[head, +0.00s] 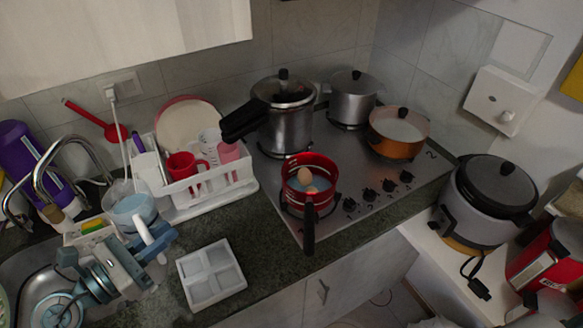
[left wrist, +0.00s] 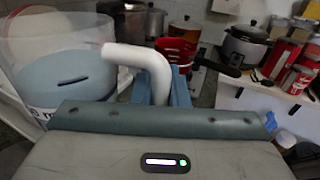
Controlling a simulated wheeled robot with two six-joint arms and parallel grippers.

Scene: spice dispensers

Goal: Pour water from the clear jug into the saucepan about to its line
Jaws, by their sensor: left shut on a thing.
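The clear jug (head: 131,207) holds pale blue water and has a white handle. It is over the sink side at the left, well away from the saucepan. My left gripper (head: 153,246) is shut on the jug's handle; in the left wrist view the jug (left wrist: 58,75) fills the left side, with its handle (left wrist: 140,57) between the fingers. The red saucepan (head: 309,171) sits on the front left of the stove, its black handle pointing to the front. An egg shows in it above a bluish interior; its line cannot be made out. My right gripper is out of view.
A white dish rack (head: 210,200) with cups stands between jug and saucepan. A white divided tray (head: 211,274) lies on the counter in front. A pressure cooker (head: 283,115), a steel pot (head: 353,98) and an orange pot (head: 397,137) stand around the saucepan.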

